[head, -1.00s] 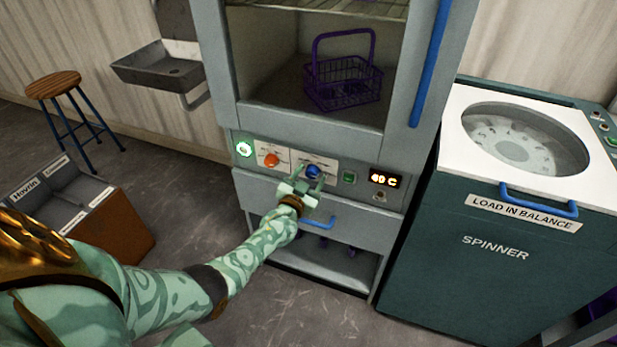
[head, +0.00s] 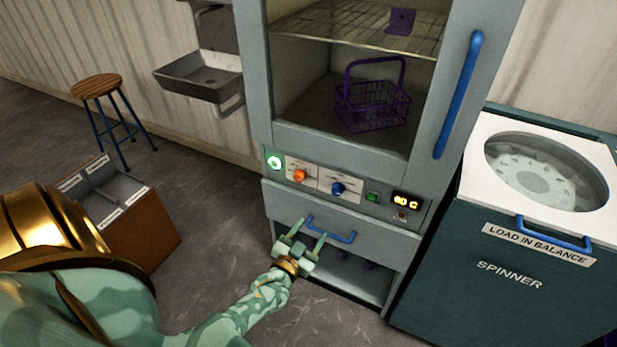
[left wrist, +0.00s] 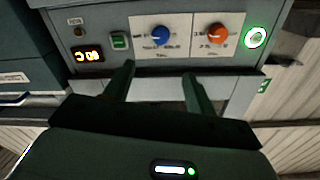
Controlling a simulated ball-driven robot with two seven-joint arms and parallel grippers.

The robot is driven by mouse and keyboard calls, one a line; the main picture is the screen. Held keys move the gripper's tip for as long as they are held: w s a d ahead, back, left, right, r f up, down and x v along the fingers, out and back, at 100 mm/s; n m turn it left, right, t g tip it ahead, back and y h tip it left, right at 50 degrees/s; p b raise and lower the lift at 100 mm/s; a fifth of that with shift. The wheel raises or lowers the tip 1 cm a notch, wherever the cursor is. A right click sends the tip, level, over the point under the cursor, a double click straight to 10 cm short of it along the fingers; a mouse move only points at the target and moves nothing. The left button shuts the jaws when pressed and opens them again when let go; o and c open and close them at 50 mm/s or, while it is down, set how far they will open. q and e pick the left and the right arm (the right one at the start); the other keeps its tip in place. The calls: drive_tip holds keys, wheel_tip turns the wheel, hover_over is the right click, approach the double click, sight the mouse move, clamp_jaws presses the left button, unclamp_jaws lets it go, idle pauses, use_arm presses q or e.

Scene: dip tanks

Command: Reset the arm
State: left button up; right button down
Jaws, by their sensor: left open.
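My left arm comes in from the lower left in the head view. Its left gripper (head: 304,242) is open and empty, in front of the grey cabinet's lower drawer, below and left of the blue drawer handle (head: 331,229). In the left wrist view the two fingers (left wrist: 158,82) stand apart with nothing between them. Beyond them is the cabinet's control panel, with a blue knob (left wrist: 160,35), an orange knob (left wrist: 217,33), a green-lit button (left wrist: 256,38) and a lit display (left wrist: 88,54). My right gripper is not in view.
A purple wire basket (head: 372,105) stands inside the cabinet above the panel. The spinner (head: 510,260) stands at the right. A sink (head: 199,75), a stool (head: 97,86) and a brown compartment box (head: 140,230) are at the left. Bare floor lies between box and cabinet.

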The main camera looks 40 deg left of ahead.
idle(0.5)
use_arm(q)
drive_tip(key=s+d+f+g+h, duration=0.25)
drive_tip(key=s+f+g, duration=0.35)
drive_tip(key=f, duration=0.4)
drive_tip(key=s+d+f+g+h, duration=0.1)
drive_tip(key=s+d+f+g, duration=0.25)
drive_tip(key=s+f, duration=0.55)
drive_tip(key=s+d+f+m+g, duration=0.1)
drive_tip(key=s+f+g, duration=0.1)
drive_tip(key=s, duration=0.8)
drive_tip(key=s+d+f+m+g, duration=0.1)
drive_tip(key=s+f+g, duration=0.2)
drive_tip(key=s, duration=0.8)
drive_tip(key=s+d+f+m+g, duration=0.1)
drive_tip(key=s+f, duration=0.3)
drive_tip(key=s, duration=0.7)
drive_tip(key=shift+d+f+g, duration=0.4)
drive_tip(key=shift+d+g, duration=0.05)
drive_tip(key=shift+g, duration=0.4)
drive_tip(key=shift+w, duration=0.1)
drive_tip(key=shift+c, duration=0.4)
